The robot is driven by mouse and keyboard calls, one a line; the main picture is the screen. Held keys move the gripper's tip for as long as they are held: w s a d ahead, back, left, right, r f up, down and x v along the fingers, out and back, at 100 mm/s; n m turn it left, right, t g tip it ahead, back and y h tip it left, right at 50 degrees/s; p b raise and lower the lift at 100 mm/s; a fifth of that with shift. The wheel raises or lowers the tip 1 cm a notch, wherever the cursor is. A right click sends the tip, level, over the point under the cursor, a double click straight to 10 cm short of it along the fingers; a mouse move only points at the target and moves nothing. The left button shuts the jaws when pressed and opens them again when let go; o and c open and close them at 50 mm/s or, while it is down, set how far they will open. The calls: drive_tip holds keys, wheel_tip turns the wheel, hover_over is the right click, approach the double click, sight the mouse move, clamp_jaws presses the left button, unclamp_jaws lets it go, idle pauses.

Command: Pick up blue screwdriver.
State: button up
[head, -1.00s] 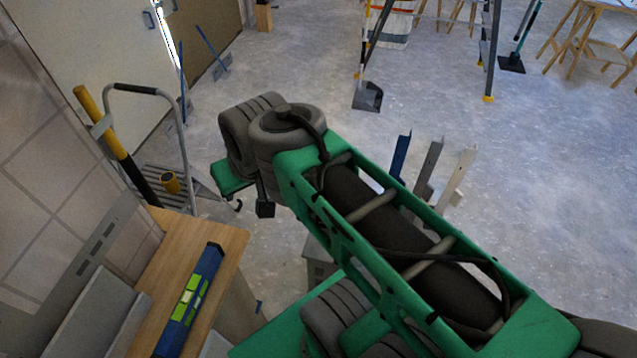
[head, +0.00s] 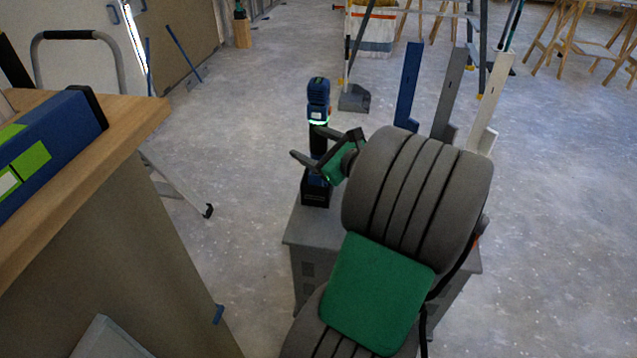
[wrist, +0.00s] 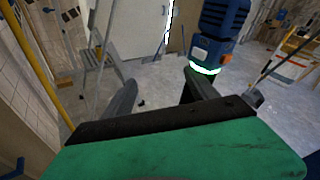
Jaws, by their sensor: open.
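The blue screwdriver (head: 318,98) is a blue cordless tool with a black grip and a glowing green-white ring. In the wrist view the screwdriver's blue body (wrist: 223,34) shows above the right finger, right of the gap between my fingers (wrist: 158,88). The finger hides part of its lower end. I cannot tell whether they touch.
A wooden worktop (head: 140,115) with a blue-green spirit level (head: 45,150) is at left.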

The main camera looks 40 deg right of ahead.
sight(318, 148)
drive_tip(key=s+d+f+m+t+h+b, duration=0.2)
drive_tip(key=s+d+f+m+b, duration=0.15)
drive_tip(key=d+m, duration=0.25)
drive_tip(key=w+d+b, duration=0.1)
drive_tip(key=w+b, duration=0.1)
drive_tip(key=w, duration=0.5)
drive_tip(key=shift+d+r+b, duration=0.15)
drive_tip(key=shift+b, duration=0.2)
clamp_jaws()
drive_tip(key=shift+r, duration=0.15)
